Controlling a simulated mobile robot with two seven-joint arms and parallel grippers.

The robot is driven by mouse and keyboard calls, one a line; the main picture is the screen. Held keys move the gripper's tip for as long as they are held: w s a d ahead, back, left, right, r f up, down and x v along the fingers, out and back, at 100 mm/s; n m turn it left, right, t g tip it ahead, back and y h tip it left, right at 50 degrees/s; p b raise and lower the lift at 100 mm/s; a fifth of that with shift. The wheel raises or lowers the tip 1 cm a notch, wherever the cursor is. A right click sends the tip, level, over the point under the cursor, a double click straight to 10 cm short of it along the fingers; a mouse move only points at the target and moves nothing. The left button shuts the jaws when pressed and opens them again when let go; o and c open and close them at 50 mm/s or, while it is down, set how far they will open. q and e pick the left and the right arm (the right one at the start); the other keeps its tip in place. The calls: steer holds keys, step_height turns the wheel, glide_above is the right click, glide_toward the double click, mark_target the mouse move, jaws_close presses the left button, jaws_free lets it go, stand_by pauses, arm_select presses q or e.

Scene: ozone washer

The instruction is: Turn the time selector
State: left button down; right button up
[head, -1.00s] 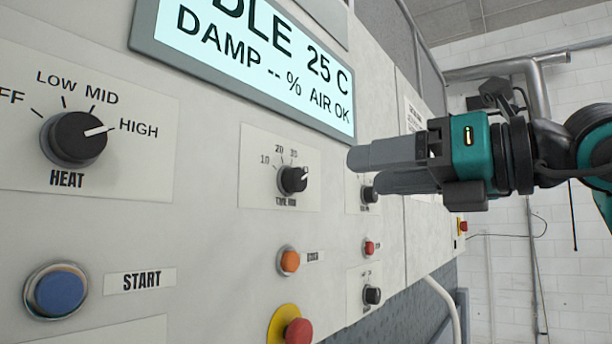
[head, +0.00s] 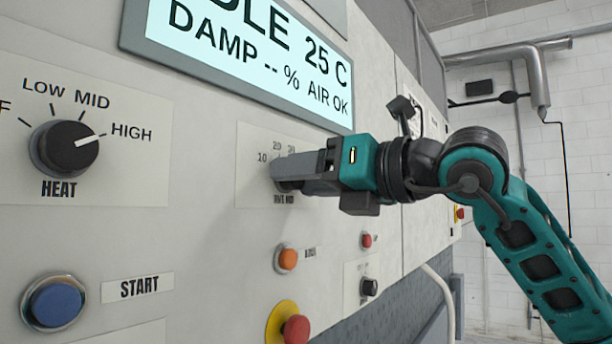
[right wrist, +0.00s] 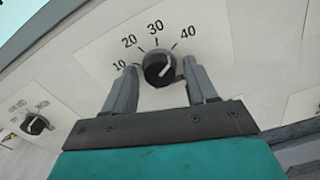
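The time selector is a black round knob (right wrist: 159,69) on a white plate marked 10, 20, 30 and 40, seen in the right wrist view. Its white pointer line is turned to the upper right, towards the 40 side. My right gripper (right wrist: 160,73) is open, with one finger on each side of the knob and small gaps showing. In the head view my right gripper (head: 280,172) reaches in from the right to the time plate (head: 250,150), and its fingers hide the knob. My left gripper is not in view.
The heat knob (head: 65,148) points to HIGH at left. A blue start button (head: 55,304), an orange button (head: 288,259), a red button (head: 296,329) and a small black knob (head: 369,287) are on the panel. A lit display (head: 250,60) is above.

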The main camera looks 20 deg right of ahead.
steer(key=c, duration=0.9)
steer(key=shift+n+b, duration=0.75)
steer(key=shift+n, duration=11.35)
